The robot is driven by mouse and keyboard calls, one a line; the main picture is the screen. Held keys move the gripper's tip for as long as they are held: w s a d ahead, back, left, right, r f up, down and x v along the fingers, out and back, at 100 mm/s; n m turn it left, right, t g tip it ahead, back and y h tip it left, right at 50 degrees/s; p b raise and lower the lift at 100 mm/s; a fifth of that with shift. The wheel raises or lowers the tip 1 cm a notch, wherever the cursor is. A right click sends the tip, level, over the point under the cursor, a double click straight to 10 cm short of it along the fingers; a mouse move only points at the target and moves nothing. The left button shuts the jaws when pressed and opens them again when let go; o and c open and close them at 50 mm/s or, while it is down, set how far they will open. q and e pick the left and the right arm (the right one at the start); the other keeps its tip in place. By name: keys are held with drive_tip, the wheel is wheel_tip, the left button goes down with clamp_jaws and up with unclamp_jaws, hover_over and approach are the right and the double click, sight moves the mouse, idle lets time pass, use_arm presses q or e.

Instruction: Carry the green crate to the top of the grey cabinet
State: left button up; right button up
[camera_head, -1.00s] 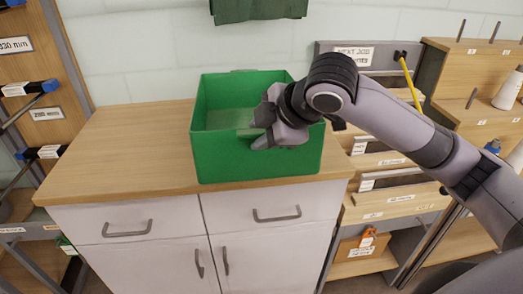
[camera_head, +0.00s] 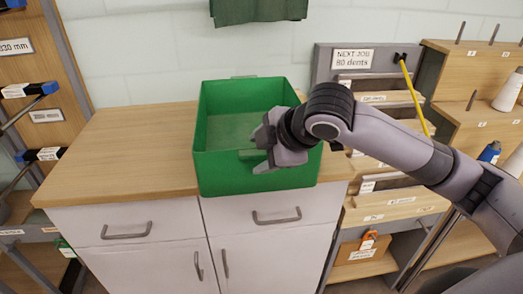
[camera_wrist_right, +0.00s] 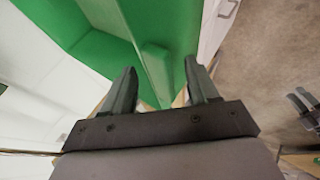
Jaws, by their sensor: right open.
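The green crate (camera_head: 225,165) is an open, empty-looking box at the front of the wooden top (camera_head: 120,150) of the pale grey cabinet (camera_head: 125,215). It looks upright. Its lower front edge overlaps the cabinet's front edge in the head view, so I cannot tell whether it overhangs. My right gripper (camera_head: 262,150) is at the crate's front wall, by its small green handle. In the right wrist view, the open fingers (camera_wrist_right: 160,70) lie on either side of the handle block (camera_wrist_right: 155,75). Contact is unclear. My left gripper does not show in the head view.
The cabinet top is clear left of the crate. A rack with wooden shelves (camera_head: 400,203) and a yellow rod (camera_head: 413,92) stands at the right. A tool rack (camera_head: 25,60) stands at the left. A dark green cloth (camera_head: 258,10) hangs on the back wall.

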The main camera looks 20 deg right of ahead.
drive_tip(key=p+v, duration=0.1)
drive_tip(key=v, duration=1)
drive_tip(key=shift+s+r, duration=0.2)
drive_tip(key=shift+r, duration=0.1)
drive_tip(key=shift+d, duration=0.1)
drive_tip(key=s+a+f+m+g+y, duration=0.1)
drive_tip(key=s+a+f+m, duration=0.15)
drive_tip(key=f, duration=0.55)
drive_tip(key=s+a+f+m, duration=0.2)
drive_tip(key=a+f+m, duration=0.15)
drive_tip(key=f, duration=0.55)
drive_tip(key=s+d+f+m+g+h, duration=0.2)
drive_tip(key=s+d+f+m, duration=0.15)
drive_tip(key=s+f, duration=0.35)
drive_tip(key=s+d+f+m+g+h, duration=0.1)
drive_tip(key=s+d+f+m+g, duration=0.15)
drive_tip(key=s+f+m, duration=0.35)
drive_tip(key=w+a+f+n+t+y+p, duration=0.1)
drive_tip(key=w+a+f+t, duration=0.1)
drive_tip(key=w+f+t, duration=0.3)
drive_tip(key=shift+f+t+y, duration=0.3)
drive_tip(key=shift+f+t, duration=1.05)
drive_tip(key=shift+f, duration=0.3)
